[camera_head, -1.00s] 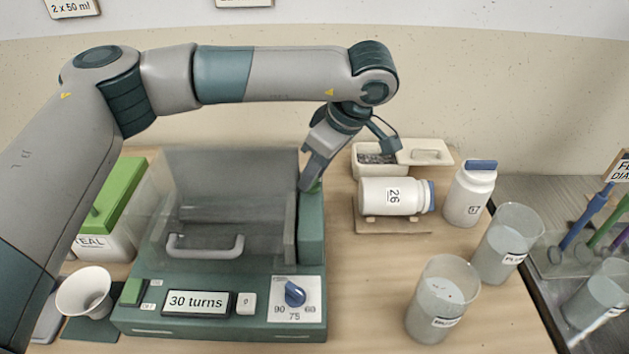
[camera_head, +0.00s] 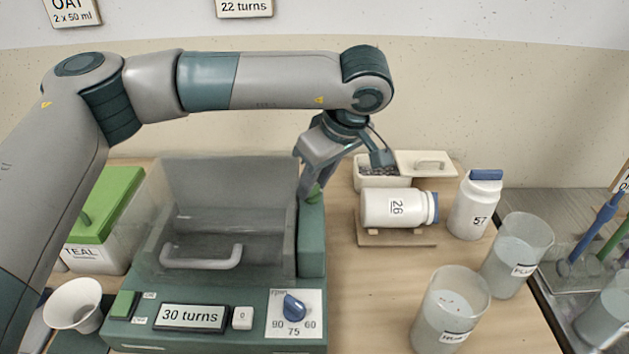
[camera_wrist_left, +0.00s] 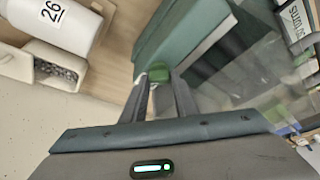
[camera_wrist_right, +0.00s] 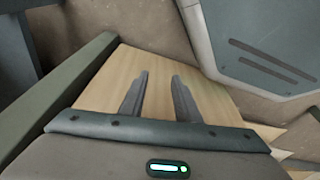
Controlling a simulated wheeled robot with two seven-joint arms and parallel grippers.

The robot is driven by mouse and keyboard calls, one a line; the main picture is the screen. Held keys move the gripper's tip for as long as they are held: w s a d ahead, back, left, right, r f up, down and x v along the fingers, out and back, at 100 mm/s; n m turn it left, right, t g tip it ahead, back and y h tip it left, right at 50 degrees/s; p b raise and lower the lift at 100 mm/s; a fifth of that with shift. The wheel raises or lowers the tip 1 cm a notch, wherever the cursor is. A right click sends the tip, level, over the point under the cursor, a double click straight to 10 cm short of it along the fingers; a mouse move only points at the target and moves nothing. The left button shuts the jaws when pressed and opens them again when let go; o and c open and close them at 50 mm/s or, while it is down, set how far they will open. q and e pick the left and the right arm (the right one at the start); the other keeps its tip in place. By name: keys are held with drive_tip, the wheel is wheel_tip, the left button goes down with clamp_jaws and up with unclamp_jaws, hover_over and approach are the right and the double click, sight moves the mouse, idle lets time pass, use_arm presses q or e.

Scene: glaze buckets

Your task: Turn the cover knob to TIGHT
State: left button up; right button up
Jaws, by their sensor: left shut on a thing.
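The glazing machine (camera_head: 312,240) is a dark green body with a clear-walled chamber. A small green knob (camera_head: 315,194), which I take as the cover knob, sits on top of its upright block at the chamber's right side. My left gripper (camera_head: 308,190) comes down on this knob and is shut on it. In the left wrist view the green knob (camera_wrist_left: 158,73) is between the fingertips. The fingers partly hide it, and no TIGHT mark is readable. My right gripper (camera_wrist_right: 158,82) shows only in its wrist view, open and empty above a wooden surface.
The machine's front has a "30 turns" display (camera_head: 190,317) and a blue dial (camera_head: 293,307). To the right are a lying jar 26 (camera_head: 385,208), an upright jar 57 (camera_head: 474,208) and two beakers. A white cup (camera_head: 73,303) and green-lidded box (camera_head: 112,203) are left.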

use_arm(q)
drive_tip(key=o, duration=1.1)
drive_tip(key=shift+c, duration=0.2)
drive_tip(key=shift+d, duration=0.15)
drive_tip(key=shift+r, duration=0.4)
drive_tip(key=p+v, duration=0.2)
drive_tip(key=v, duration=0.5)
drive_tip(key=shift+d+p, duration=0.2)
drive_tip(key=shift+p, duration=0.15)
drive_tip(key=shift+s+r, duration=0.1)
drive_tip(key=shift+s, duration=0.05)
